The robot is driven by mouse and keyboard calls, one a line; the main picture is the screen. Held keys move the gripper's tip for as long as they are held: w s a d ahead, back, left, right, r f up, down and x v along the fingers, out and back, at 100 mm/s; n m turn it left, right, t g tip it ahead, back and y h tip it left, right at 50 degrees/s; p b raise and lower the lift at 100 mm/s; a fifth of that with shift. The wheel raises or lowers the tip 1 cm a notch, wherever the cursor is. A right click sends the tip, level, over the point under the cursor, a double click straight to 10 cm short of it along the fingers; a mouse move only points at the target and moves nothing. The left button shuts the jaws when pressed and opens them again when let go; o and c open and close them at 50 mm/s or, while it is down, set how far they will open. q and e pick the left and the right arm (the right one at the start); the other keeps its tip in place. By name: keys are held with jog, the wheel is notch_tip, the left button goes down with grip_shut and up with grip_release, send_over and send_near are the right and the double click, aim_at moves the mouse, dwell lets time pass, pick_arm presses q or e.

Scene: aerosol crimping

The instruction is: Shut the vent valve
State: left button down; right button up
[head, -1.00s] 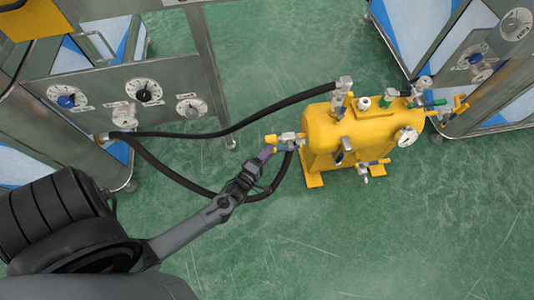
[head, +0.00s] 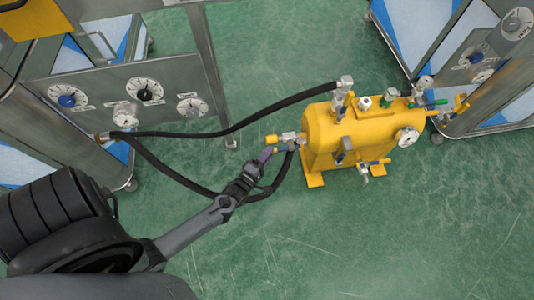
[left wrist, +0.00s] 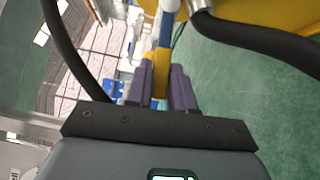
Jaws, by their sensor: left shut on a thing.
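The yellow tank (head: 322,135) stands on the floor and carries several valves. A small valve (head: 288,137) with a yellow end sticks out from its left end. My left gripper (head: 267,153) is at this valve, just below its yellow end. In the left wrist view, the purple fingers (left wrist: 163,86) are shut on a yellow handle (left wrist: 160,84), with a white and blue part beyond it. I cannot read a label that says which valve is the vent valve. My right gripper is not in view.
A black hose (head: 230,130) runs from the left cabinet (head: 165,90) to the tank top. Another hose (head: 170,172) loops low behind my left gripper. A second cabinet (head: 475,75) stands at the right. The green floor in front is clear.

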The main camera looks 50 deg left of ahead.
pick_arm(q)
jog(key=f+n+t+y, duration=0.1)
jog(key=w+f+n+t+y, duration=0.1)
jog(key=f+n, duration=0.1)
jog(key=d+f+n+t, duration=0.1)
jog(key=n, duration=0.1)
jog(key=shift+w+f+y, duration=0.25)
jog(key=shift+f+y, duration=0.15)
jog(key=shift+n, duration=0.3)
jog(key=shift+r, duration=0.1)
dwell(0.5)
jog(key=c, duration=1.1)
grip_release()
jog(key=shift+a, duration=0.1)
jog(key=shift+o, duration=0.2)
jog(key=shift+s, duration=0.1)
